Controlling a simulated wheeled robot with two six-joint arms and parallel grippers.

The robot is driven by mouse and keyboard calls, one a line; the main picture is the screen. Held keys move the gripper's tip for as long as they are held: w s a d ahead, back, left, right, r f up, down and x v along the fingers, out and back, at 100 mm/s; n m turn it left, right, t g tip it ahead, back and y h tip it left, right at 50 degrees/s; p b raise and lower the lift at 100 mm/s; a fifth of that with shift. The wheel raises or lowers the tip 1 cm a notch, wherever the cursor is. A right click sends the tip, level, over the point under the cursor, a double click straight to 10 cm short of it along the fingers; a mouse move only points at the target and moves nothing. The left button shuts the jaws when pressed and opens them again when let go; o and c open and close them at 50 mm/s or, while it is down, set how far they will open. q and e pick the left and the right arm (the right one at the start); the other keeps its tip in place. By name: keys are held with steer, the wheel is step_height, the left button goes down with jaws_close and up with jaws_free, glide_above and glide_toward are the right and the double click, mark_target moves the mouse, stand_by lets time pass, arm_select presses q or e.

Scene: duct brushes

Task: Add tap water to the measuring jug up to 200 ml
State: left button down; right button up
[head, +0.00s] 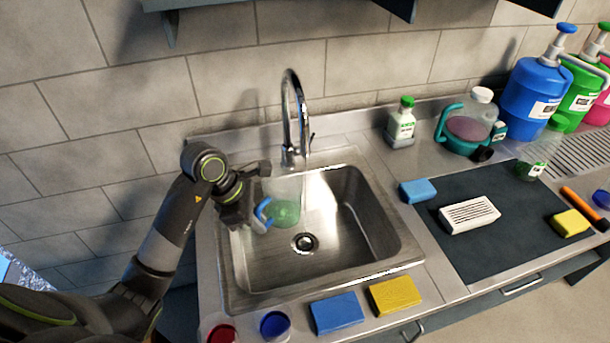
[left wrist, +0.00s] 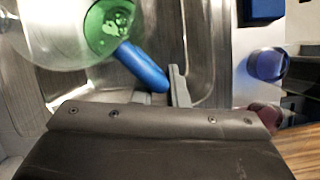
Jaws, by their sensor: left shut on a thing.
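The measuring jug (head: 285,211) is clear with green at its base and a blue handle; it is over the left part of the sink. My left gripper (head: 252,216) is shut on the blue handle. The left wrist view shows the jug's clear wall (left wrist: 55,35) and the handle (left wrist: 143,67) at my finger (left wrist: 178,88). The chrome tap (head: 291,115) arches over the sink behind the jug. A thin pale stream seems to fall from its spout at the jug's right side; whether it enters is unclear. The water level and scale are unreadable. My right gripper is not in view.
The steel sink (head: 365,225) has a dark drain below the jug. Blue (head: 336,313) and yellow (head: 395,295) sponges and red and blue cups (head: 274,325) line the front edge. A dark mat (head: 460,255) with a white brush (head: 469,214) lies right; bottles stand behind.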

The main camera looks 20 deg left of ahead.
mark_target(285, 205)
arm_select(q)
steer(key=shift+f+b, duration=0.3)
steer(key=shift+f, duration=0.55)
steer(key=shift+w+d, duration=0.15)
steer(key=shift+w, duration=0.15)
steer(key=w+d+b, duration=0.1)
steer(key=w, duration=0.1)
steer(key=w+d+b, duration=0.1)
steer(key=w, duration=0.1)
steer(key=w+d+b, duration=0.1)
steer(key=w, duration=0.1)
steer(key=shift+w+d+r+b, duration=0.1)
steer(key=shift+w+d+b, duration=0.15)
steer(key=shift+b, duration=0.15)
steer(key=shift+w+d, duration=0.1)
steer(key=shift+w, duration=0.15)
steer(key=shift+r, duration=0.1)
stand_by(1.4)
